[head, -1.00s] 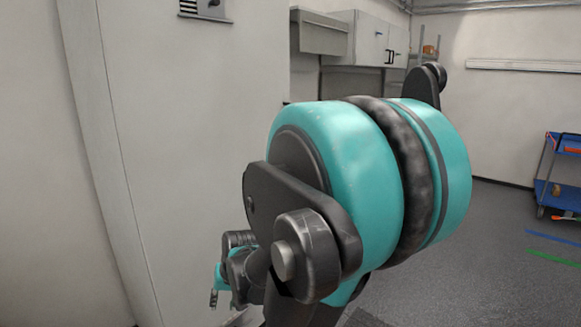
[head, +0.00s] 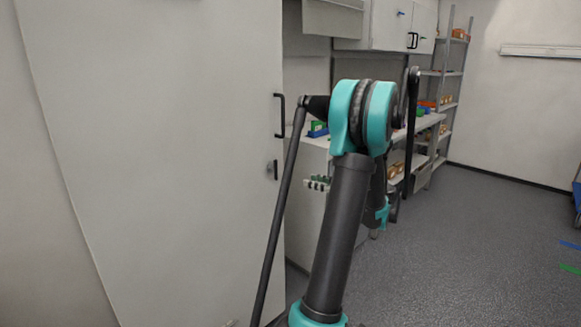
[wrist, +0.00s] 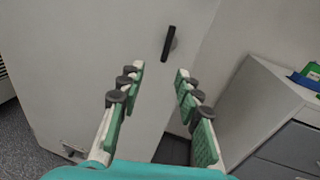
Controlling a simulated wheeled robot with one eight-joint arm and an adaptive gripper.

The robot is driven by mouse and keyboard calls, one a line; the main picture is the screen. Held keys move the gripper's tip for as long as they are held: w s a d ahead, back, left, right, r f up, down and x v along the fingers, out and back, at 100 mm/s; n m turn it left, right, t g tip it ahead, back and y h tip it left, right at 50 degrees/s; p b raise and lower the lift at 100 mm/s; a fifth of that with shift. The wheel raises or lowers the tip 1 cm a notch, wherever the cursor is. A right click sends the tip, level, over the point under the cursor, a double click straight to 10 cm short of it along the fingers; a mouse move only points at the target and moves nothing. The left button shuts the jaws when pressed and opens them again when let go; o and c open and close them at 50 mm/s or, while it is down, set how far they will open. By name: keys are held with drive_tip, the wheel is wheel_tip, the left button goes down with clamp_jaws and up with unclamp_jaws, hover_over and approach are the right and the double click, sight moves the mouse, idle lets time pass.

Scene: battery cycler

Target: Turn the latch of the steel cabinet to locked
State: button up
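The steel cabinet (head: 170,150) is a tall pale grey door face filling the left of the head view. A black bar handle (head: 280,115) is on its right edge, with the small latch (head: 273,169) below it. The latch's lever angle is too small to read. My gripper (wrist: 159,82) is open and empty in the wrist view, its green-padded fingers apart and facing the cabinet (wrist: 95,50). A dark upright bar (wrist: 168,43) shows beyond the fingertips; I cannot tell if it is handle or latch. In the head view my gripper (head: 314,184) is right of the latch, apart from it.
A drawer unit (wrist: 270,115) stands to the right, with green and blue bins (wrist: 308,75) on top. A workbench and shelves (head: 452,85) line the back. Open grey floor (head: 470,240) lies to the right.

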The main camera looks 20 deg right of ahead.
drive_tip(key=w+d+x, duration=0.1)
drive_tip(key=x, duration=1.5)
drive_tip(key=shift+r, duration=0.4)
drive_tip(key=shift+w+d, duration=0.1)
drive_tip(key=shift+d, duration=0.05)
drive_tip(key=shift+c, duration=0.4)
clamp_jaws()
